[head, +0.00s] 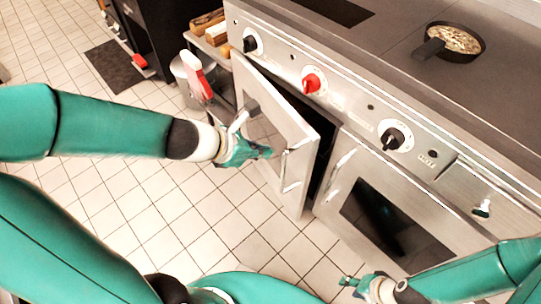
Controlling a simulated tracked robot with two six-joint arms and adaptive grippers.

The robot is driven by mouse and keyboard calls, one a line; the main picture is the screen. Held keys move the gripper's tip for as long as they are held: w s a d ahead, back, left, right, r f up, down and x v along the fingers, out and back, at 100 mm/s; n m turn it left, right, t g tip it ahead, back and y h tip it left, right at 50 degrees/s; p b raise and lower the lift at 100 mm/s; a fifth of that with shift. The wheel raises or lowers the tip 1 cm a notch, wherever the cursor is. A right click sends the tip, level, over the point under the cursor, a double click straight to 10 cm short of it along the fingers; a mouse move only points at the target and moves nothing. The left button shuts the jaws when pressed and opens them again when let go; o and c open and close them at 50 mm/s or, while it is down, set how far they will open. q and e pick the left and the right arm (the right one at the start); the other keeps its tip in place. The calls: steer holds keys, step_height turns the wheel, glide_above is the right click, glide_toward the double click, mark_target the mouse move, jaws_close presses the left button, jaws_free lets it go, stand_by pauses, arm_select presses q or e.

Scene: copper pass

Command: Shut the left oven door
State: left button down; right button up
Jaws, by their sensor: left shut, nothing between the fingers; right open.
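The left oven door (285,122) is a steel panel with a dark window and a bar handle (284,170). It stands partly open, with a dark gap between its right edge and the oven front. My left gripper (268,152) is shut and empty, in front of the door's outer face near the handle; I cannot tell whether it touches the door. My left gripper and forearm hide part of the window. My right gripper (346,287) is open and empty at the bottom, below the right oven door (425,215), which looks shut.
The control panel has black knobs (392,138) and a red knob (311,83). A pan of food (458,42) stands on the cooktop. A bin (185,72) and a red-and-white bottle (196,74) are left of the oven. The tiled floor (245,235) before the oven is clear.

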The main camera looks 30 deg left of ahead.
mark_target(304, 149)
arm_select(q)
steer(key=b+x, duration=0.5)
steer(key=x, duration=0.4)
steer(key=shift+s+f+b, duration=0.15)
steer(key=shift+s+b, duration=0.1)
steer(key=shift+b, duration=0.15)
steer(key=shift+w+d+r+p, duration=0.2)
steer(key=shift+w+d+p, duration=0.1)
steer(key=shift+w, duration=0.25)
steer(key=shift+w+d+r+p, duration=0.2)
steer(key=shift+w+d, duration=0.15)
steer(key=shift+w, duration=0.2)
steer(key=shift+w+d, duration=0.3)
steer(key=shift+w, duration=0.35)
arm_select(e)
steer(key=shift+f, duration=2.8)
